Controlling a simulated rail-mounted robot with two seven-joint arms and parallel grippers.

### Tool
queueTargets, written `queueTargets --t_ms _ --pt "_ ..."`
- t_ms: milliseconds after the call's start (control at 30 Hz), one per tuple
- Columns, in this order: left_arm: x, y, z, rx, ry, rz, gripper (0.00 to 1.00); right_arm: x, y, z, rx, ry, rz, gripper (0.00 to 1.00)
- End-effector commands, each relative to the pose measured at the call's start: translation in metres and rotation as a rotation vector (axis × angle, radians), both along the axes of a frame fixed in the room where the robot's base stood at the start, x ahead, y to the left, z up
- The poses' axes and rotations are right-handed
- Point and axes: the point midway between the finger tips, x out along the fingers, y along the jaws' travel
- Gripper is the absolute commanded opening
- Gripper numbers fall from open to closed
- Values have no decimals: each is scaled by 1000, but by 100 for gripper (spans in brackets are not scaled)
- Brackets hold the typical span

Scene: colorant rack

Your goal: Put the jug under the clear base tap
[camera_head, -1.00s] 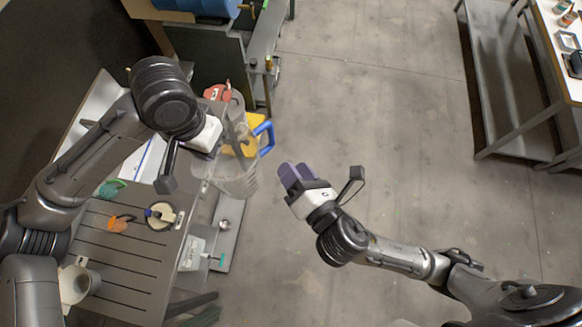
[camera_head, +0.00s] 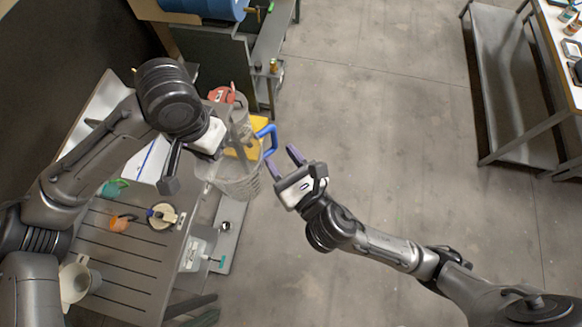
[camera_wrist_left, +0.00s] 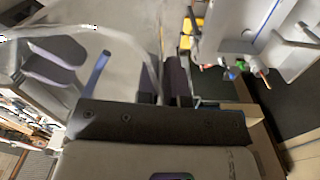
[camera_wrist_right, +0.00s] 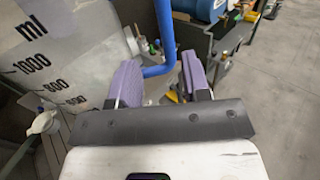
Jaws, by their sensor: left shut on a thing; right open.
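The clear jug (camera_head: 238,182) with a blue handle (camera_head: 270,135) is held at the bench's right edge. My left gripper (camera_head: 215,152) is shut on its upper wall or rim; the arm partly hides the grip. The left wrist view shows the left fingers (camera_wrist_left: 164,82) close together, with the blue handle (camera_wrist_left: 97,70) beside them. My right gripper (camera_head: 283,158) is open, right of the jug. In the right wrist view the blue handle (camera_wrist_right: 165,40) appears between its purple fingers, with the jug's "ml" scale (camera_wrist_right: 38,62) at left. I cannot pick out the clear base tap with certainty.
The slotted bench (camera_head: 120,262) carries an orange item (camera_head: 119,223), a round lidded can (camera_head: 162,214) and a white cup (camera_head: 75,281). A blue drum (camera_head: 205,8) sits at the back. A yellow object (camera_head: 250,135) is behind the jug.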

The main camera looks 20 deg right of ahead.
Motion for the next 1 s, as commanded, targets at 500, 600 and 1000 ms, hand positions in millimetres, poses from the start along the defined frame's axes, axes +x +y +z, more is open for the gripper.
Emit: queueTargets --t_ms 500,600,1000 --pt "-2 -2 0 -5 2 -7 0 34 10 0 4 1 3 44" --pt "-2 -3 0 -6 2 -8 0 34 11 0 4 1 3 44" --pt "-3 -4 0 -8 4 -12 0 34 11 0 5 1 5 11"
